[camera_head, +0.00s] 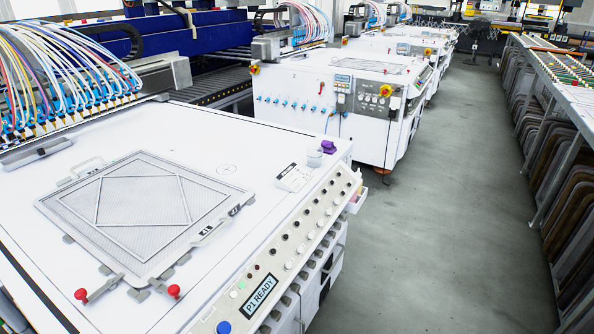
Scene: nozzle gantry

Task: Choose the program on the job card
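A small white card with dark print (294,178), which may be the job card, lies on the white machine top near its right edge; its text is too small to read. The control panel (300,220) runs along the machine's right edge with rows of dark and light buttons. Its display (260,292) reads "P1 READY". A blue button (223,327) sits at the panel's near end, close to the bottom of the picture. Neither of my grippers is in view.
A framed mesh screen (145,210) lies on the machine top, with red-knobbed clamps (82,294) at its near side. A purple object (328,147) and a grey round knob (314,158) stand near the far right corner. The grey aisle floor (440,220) is clear; a rack (560,150) lines its right side.

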